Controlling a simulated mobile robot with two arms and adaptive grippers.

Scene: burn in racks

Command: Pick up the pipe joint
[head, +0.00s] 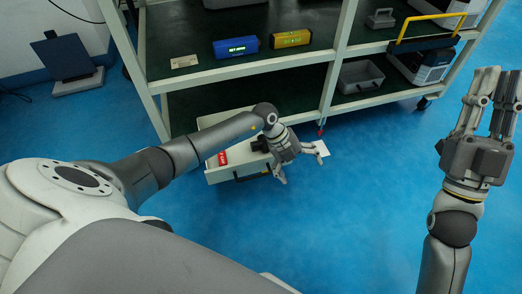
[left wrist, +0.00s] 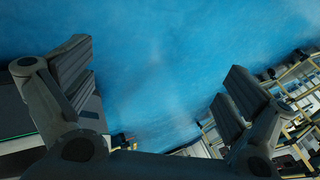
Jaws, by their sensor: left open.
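I cannot clearly make out a pipe joint in either view. A small dark object (head: 259,144) by my left gripper, over the white drawer unit, may be it, but its shape is too small to tell. My left gripper (head: 301,170) is open and empty, over the right end of the drawer unit and tilted down toward the floor. In the left wrist view its fingers (left wrist: 157,80) are wide apart with only blue floor between them. My right gripper (head: 496,88) is raised at the right, with its fingers apart and nothing between them.
The white drawer unit (head: 222,176) bears a red item (head: 222,158). Behind it stands a shelf rack (head: 338,62) with a blue device (head: 236,47), a yellow device (head: 291,39) and a grey bin (head: 361,77). The blue floor (head: 370,210) between my arms is clear.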

